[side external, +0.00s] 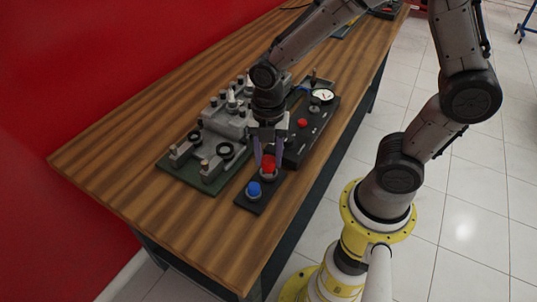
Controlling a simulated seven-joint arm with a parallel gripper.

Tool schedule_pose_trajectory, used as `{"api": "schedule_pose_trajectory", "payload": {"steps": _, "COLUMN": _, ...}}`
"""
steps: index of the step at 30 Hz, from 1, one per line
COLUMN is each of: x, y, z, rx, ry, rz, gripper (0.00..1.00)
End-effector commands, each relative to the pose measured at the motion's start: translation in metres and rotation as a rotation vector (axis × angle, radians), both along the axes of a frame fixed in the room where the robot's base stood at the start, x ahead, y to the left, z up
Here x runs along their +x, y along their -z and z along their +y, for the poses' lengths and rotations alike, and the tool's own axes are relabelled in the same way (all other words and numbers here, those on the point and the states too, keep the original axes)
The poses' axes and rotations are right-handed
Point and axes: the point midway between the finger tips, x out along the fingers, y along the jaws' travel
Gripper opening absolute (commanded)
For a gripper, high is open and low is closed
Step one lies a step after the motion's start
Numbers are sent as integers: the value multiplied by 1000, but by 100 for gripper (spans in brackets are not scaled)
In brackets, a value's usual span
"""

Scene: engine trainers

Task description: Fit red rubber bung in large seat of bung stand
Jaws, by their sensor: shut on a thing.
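The red rubber bung (268,162) is at the far end of the black bung stand (261,202), right over a pale round seat (268,174). My gripper (268,161) points down from above and is shut on the red bung, with one finger on either side. I cannot tell at this size whether the bung touches the seat or how deep it sits. A blue bung (254,188) stands upright in the stand's other, nearer seat.
A grey engine trainer on a green base (202,180) stands close on the left. A black panel with a gauge (321,96) and red button (302,123) lies just behind the stand. The wooden table (130,187) is clear at the front left.

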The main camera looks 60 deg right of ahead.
Motion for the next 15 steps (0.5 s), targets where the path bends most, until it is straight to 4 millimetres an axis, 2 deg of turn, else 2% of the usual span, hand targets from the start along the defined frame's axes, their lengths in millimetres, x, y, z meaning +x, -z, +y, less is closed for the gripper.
{"api": "schedule_pose_trajectory", "payload": {"steps": 15, "x": 0, "y": 5, "z": 0, "rx": 0, "ry": 0, "rz": 1, "gripper": 0}}
